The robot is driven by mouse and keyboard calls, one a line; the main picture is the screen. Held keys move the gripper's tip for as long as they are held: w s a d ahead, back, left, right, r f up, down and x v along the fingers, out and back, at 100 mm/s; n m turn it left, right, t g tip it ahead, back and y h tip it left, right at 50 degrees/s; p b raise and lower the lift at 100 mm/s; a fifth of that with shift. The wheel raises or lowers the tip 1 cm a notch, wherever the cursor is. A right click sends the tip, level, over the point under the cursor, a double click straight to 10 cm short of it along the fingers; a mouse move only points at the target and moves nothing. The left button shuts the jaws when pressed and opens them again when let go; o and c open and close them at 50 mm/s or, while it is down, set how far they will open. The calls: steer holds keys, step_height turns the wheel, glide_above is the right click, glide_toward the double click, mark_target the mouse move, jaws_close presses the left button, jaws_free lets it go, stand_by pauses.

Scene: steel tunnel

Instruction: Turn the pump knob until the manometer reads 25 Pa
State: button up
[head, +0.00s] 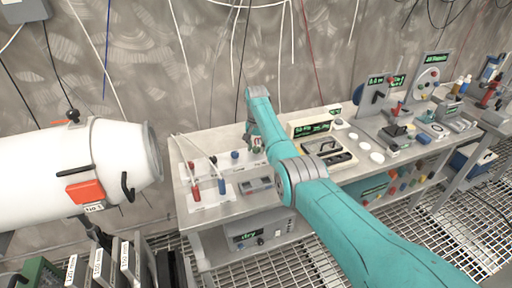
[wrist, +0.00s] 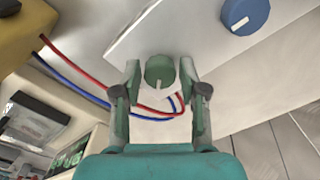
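My gripper (wrist: 160,70) points at a pale panel, one finger on each side of a round green knob (wrist: 159,73) with a light pointer mark. A small gap shows between the knob and each finger, so the gripper looks open around or just above it; I cannot tell the depth. No label shows which knob is the pump knob. In the head view my gripper (head: 253,142) is over the left part of the bench, and my arm hides part of it. A green-lit display (head: 312,129) stands right of it; its reading is too small to tell, and I cannot confirm it is the manometer.
A blue knob (wrist: 245,14) with a white pointer is on the panel near my gripper. Red and blue tubes (wrist: 80,85) run beside and below the green knob. A white cylinder (head: 75,165) stands left of the bench (head: 222,210). More instruments (head: 395,125) fill the right.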

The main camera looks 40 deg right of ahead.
mark_target(256, 148)
steer(key=shift+o, duration=0.6)
step_height(256, 148, up, 12)
steer(key=shift+f, duration=0.1)
stand_by(0.6)
